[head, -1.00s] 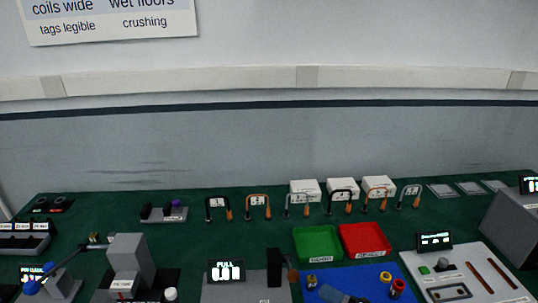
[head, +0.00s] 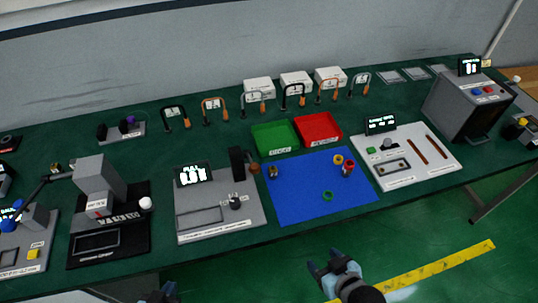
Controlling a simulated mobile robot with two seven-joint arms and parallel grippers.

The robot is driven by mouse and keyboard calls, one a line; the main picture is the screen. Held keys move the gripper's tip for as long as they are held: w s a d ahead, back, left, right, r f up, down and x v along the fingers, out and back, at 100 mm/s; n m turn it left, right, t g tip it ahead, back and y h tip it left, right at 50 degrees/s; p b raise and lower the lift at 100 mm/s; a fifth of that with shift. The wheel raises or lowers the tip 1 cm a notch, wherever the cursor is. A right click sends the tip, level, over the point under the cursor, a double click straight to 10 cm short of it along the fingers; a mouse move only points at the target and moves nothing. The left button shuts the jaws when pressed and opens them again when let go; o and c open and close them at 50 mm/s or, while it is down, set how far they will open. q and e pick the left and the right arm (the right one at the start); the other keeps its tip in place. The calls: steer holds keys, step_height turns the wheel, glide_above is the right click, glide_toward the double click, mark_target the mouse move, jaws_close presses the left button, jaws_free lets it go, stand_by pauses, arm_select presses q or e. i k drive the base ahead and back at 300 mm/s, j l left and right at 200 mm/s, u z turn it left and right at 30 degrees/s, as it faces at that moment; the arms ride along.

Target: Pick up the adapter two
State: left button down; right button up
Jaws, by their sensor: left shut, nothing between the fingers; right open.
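My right gripper (head: 328,264) is open and empty, over the floor in front of the bench, apart from the mat. My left gripper (head: 164,291) shows only partly at the bottom edge, shut and empty, also away from the parts.
Behind the mat stand a green tray (head: 275,137) and a red tray (head: 319,129). A grey station with a display (head: 215,208) is left of the mat, and a white panel (head: 415,157) is right. Several handled gauges line the back. Open floor lies in front.

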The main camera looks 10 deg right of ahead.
mark_target(272, 169)
steer(key=l+u, duration=0.3)
steer(key=k+l+u, duration=0.1)
steer(key=l+u, duration=0.25)
steer(key=l, duration=0.15)
steer(key=k+l+u, duration=0.1)
steer(key=l+u, duration=0.2)
steer(key=k+l+u, duration=0.2)
steer(key=l+u, duration=0.15)
steer(key=l, duration=0.15)
